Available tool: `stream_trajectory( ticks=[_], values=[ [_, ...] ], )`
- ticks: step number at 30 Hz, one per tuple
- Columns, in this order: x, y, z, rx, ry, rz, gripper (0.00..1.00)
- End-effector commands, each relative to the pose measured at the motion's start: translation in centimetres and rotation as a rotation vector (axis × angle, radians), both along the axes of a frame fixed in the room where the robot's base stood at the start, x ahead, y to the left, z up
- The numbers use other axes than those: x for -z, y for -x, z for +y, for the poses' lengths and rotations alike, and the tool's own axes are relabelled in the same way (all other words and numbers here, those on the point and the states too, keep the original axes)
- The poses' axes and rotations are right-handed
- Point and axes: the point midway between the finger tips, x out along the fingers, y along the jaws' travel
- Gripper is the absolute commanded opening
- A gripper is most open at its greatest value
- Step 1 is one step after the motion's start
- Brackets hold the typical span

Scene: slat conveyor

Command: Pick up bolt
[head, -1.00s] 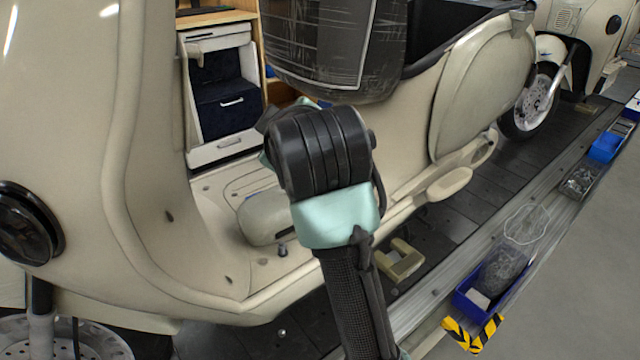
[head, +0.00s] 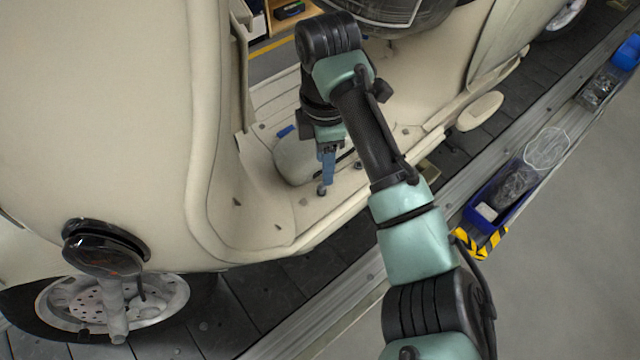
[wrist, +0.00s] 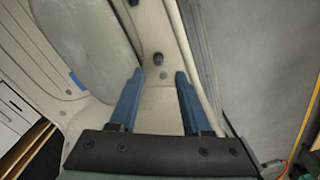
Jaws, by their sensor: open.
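The bolt (head: 322,189) is small and dark and stands up from the cream scooter floorboard (head: 262,228). In the wrist view the bolt (wrist: 158,59) shows ahead of and roughly between the two fingertips. My gripper (head: 327,172) points down at the floorboard, with its blue fingers close above the bolt in the head view. In the wrist view my gripper (wrist: 160,73) is open, with nothing between its fingers. I cannot tell the exact height gap to the bolt.
The scooter's front shield (head: 150,120) rises at left. A blue bin (head: 497,208) sits on the conveyor's edge at right. The dark slats (head: 270,310) in front are clear.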

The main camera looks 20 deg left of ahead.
Motion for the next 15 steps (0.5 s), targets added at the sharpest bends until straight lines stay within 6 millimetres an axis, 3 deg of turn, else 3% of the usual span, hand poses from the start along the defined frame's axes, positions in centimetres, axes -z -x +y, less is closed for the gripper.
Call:
stream_trajectory(
  ticks=[8,15],
  values=[
    [2.4,0.1,0.1,0.0,0.001,0.0,0.48],
    [5.9,0.1,0.4,0.002,0.001,0.0,0.48]
  ],
)
